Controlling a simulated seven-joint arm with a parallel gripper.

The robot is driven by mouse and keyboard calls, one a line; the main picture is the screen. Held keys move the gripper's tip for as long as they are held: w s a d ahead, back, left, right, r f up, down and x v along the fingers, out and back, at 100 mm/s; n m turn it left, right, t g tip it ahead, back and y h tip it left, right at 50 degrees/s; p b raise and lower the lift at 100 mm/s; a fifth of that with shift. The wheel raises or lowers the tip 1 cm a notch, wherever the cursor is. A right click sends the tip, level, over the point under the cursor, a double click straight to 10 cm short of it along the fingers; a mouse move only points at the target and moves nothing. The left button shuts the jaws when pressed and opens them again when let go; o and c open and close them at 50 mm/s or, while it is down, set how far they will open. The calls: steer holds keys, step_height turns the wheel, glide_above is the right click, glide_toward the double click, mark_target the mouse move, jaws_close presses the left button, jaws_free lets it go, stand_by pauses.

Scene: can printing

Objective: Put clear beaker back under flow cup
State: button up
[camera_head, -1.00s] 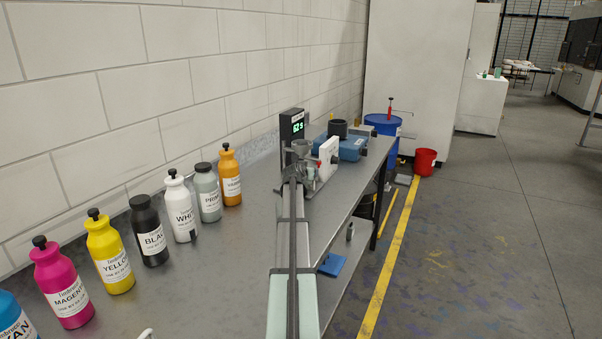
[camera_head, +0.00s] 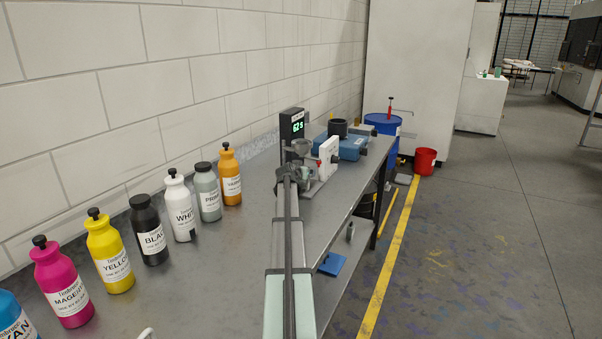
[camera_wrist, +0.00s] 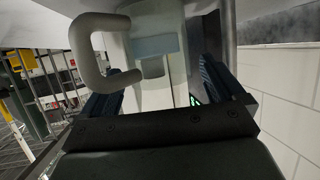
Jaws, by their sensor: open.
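The flow cup (camera_head: 302,146) is a grey funnel-shaped cup on a stand beside a black timer (camera_head: 291,124) with green digits. My gripper (camera_head: 287,172) is at the far end of my arm, just below and in front of the cup. In the wrist view, my open gripper (camera_wrist: 160,92) has a blue-padded jaw on each side. A pale, see-through body, apparently the clear beaker (camera_wrist: 158,70), shows between and beyond the jaws. A thick grey handle-like loop (camera_wrist: 92,55) is at its left. I cannot tell whether the jaws touch it. The beaker is not clearly visible in the head view.
A white device (camera_head: 328,156) and a blue machine (camera_head: 352,146) stand right of the flow cup. Several ink bottles, including an orange one (camera_head: 229,176), line the wall side. The bench's right edge is close to my arm. A red bucket (camera_head: 425,160) is on the floor.

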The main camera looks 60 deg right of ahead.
steer(key=shift+r, duration=0.15)
steer(key=v, duration=1.2)
steer(key=shift+r, duration=0.1)
